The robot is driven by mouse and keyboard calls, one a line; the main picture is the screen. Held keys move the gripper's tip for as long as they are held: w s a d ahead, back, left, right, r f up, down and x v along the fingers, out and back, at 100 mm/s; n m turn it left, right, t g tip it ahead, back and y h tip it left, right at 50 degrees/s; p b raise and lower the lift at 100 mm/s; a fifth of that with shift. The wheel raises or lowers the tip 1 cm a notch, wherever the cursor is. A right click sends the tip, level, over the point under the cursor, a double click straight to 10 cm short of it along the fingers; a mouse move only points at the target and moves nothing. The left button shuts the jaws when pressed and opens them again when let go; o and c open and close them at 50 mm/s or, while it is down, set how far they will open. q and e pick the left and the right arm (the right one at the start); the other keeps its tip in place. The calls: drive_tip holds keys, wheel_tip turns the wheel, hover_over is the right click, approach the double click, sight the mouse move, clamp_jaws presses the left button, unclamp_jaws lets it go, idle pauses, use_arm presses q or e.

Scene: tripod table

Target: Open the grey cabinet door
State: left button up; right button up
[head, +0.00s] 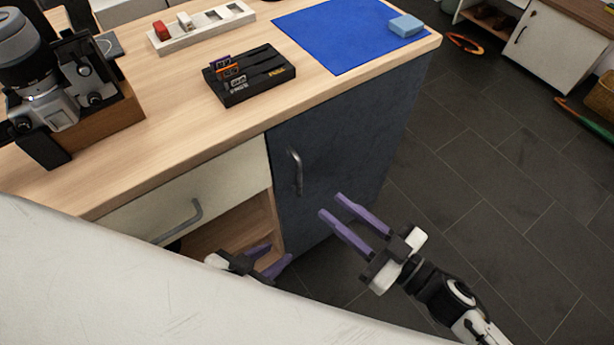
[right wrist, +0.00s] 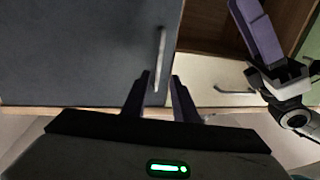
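The grey cabinet door (head: 345,130) is the dark blue-grey front under the right part of the wooden counter, and it looks shut. Its upright metal handle (head: 298,172) is near the door's left edge. My right gripper (head: 331,205) is open and empty, a little right of and below the handle, apart from it. In the right wrist view the handle (right wrist: 161,55) lines up between the right fingertips (right wrist: 160,76), beyond them. My left gripper (head: 268,259) is low, left of the door, by the open shelf; its fingers are apart and empty. It also shows in the right wrist view (right wrist: 245,15).
A cream drawer (head: 180,195) with a curved handle is left of the door, above an open wooden compartment (head: 245,230).

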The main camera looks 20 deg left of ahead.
sight(301, 180)
drive_tip(key=b+x, duration=0.1)
drive_tip(key=x, duration=0.8)
drive_tip(key=shift+w, duration=0.15)
clamp_jaws()
idle(1.0)
